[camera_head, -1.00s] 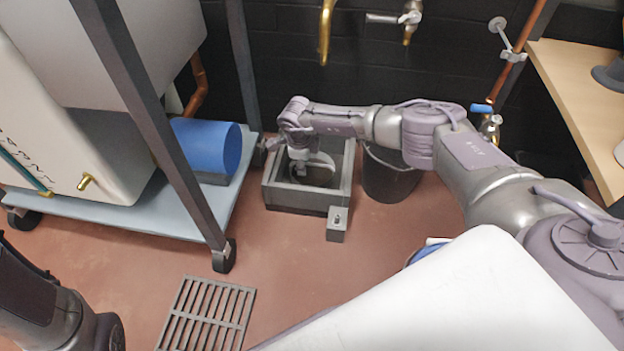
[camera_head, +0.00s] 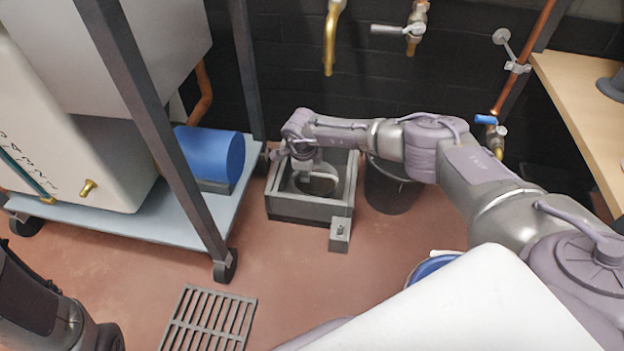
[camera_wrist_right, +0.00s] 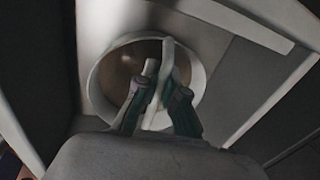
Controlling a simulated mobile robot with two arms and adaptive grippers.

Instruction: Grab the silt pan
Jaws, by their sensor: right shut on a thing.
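The silt pan is a round pale pan with an upright bail handle. It sits inside a grey square floor box (camera_head: 310,211), and its rim (camera_wrist_right: 100,88) and brownish inside show in the right wrist view. My right gripper (camera_wrist_right: 157,92) reaches down into the box and is shut on the pan's handle. In the head view the right gripper (camera_head: 305,172) partly hides the pan (camera_head: 318,184). I cannot tell whether the pan is clear of the box floor. Part of my left arm shows at lower left; its gripper is out of frame.
A dark bucket (camera_head: 392,190) stands just right of the box. A wheeled cart (camera_head: 150,220) with a blue cylinder (camera_head: 212,157) is on the left. A floor grate (camera_head: 208,318) lies in front. Brass taps (camera_head: 331,45) hang above, and a wooden bench (camera_head: 580,90) is at right.

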